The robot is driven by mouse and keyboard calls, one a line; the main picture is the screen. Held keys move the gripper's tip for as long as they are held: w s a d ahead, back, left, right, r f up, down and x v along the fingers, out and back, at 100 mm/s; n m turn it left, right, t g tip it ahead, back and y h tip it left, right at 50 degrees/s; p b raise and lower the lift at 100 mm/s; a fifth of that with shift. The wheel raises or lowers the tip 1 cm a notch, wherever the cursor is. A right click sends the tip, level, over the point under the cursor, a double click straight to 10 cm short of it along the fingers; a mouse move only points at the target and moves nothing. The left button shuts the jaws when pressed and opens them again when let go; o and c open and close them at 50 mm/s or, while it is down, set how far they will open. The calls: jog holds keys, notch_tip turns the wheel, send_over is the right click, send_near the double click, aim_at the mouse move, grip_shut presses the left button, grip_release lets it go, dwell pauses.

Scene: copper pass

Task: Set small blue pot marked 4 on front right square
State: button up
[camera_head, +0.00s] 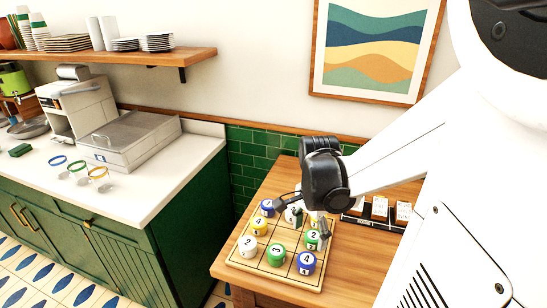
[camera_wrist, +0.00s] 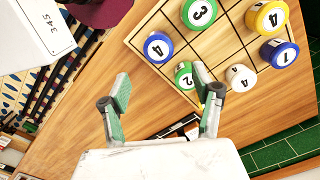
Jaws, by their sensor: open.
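The blue pot marked 4 (camera_head: 306,263) stands upright on the front right corner square of the wooden grid board (camera_head: 285,282). In the wrist view the blue pot (camera_wrist: 157,47) sits near the board's corner. My gripper (camera_head: 302,222) is open with nothing between its fingers, above the board's back right part and apart from the blue pot. In the wrist view its spread fingers (camera_wrist: 162,72) show with the blue pot beyond them. The right finger partly covers the green pot marked 2 (camera_wrist: 187,75).
Other pots on the board are blue marked 1 (camera_head: 267,208), yellow marked 4 (camera_head: 258,225), white marked 2 (camera_head: 247,246) and green marked 3 (camera_head: 276,254). A white pot (camera_wrist: 240,77) stands farther back.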

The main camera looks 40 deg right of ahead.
jog(key=w+a+r+n+t, duration=0.1)
jog(key=a+r+n+t, duration=0.2)
jog(key=a+r+n, duration=0.3)
jog(key=w+a+r+n+t, duration=0.1)
jog(key=a+r+n+t, duration=0.3)
jog(key=a+n, duration=0.8)
jog(key=a+r, duration=0.2)
jog(key=a, duration=0.1)
jog(key=shift+a+r, duration=0.2)
jog(key=shift+r, duration=0.1)
notch_tip(320, 180, down, 7)
jog(key=b, duration=0.7)
jog(key=shift+f, duration=0.15)
